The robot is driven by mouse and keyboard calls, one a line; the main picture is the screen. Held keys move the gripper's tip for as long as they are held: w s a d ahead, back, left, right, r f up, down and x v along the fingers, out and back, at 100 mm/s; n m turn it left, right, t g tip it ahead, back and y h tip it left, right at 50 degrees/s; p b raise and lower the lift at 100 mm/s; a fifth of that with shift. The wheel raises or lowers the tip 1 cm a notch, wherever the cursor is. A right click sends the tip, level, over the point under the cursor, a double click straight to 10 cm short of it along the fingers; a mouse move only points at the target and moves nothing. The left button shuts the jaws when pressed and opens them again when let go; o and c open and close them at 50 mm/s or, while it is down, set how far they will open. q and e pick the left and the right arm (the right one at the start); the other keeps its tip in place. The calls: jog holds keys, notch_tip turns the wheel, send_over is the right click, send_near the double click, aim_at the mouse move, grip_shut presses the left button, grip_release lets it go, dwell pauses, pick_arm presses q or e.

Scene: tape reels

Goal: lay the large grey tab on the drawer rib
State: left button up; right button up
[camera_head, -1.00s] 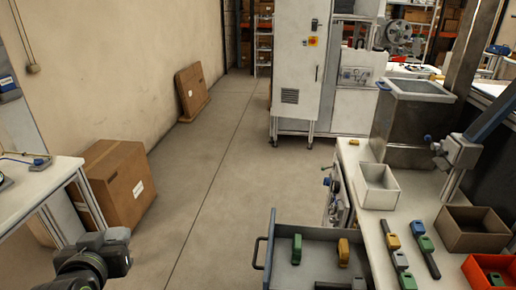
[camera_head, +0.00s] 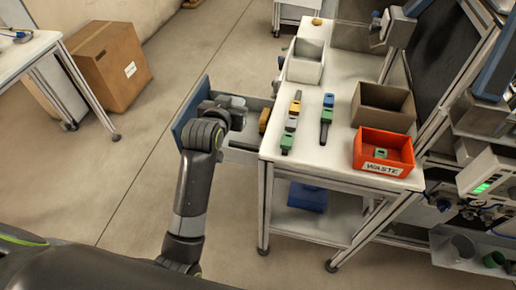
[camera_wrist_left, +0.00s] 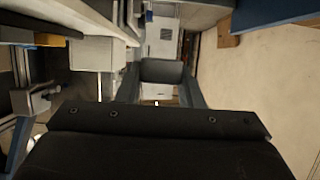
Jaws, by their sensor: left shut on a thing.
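My left gripper (camera_head: 238,106) is over the open drawer (camera_head: 185,113) in the head view. It is shut on a grey block, which I take for the large grey tab (camera_head: 238,101). In the left wrist view the grey tab (camera_wrist_left: 163,72) shows between the two fingers (camera_wrist_left: 160,88). A dark bar, probably the drawer rib (camera_head: 243,147), lies low in the drawer, below and apart from the gripper. My arm and gripper hide part of the drawer's inside. My right gripper is not in view.
The white table (camera_head: 318,160) beside the drawer carries a row of coloured tabs (camera_head: 291,123) and a dark rail (camera_head: 325,130). Open floor lies left of the drawer.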

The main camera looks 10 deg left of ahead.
pick_arm(q)
jog(key=shift+w+a+f, duration=0.1)
jog(key=shift+w+f, duration=0.15)
jog(key=shift+f, duration=2.1)
jog(key=shift+w+f, duration=0.2)
jog(key=shift+f, duration=2.1)
jog(key=shift+w+a+f, duration=0.1)
jog(key=shift+w+f, duration=0.15)
jog(key=shift+f, duration=2.1)
jog(key=shift+f, duration=0.1)
jog(key=shift+f+b, duration=0.4)
jog(key=shift+f, duration=0.1)
jog(key=o, duration=0.9)
jog(key=shift+r, duration=0.15)
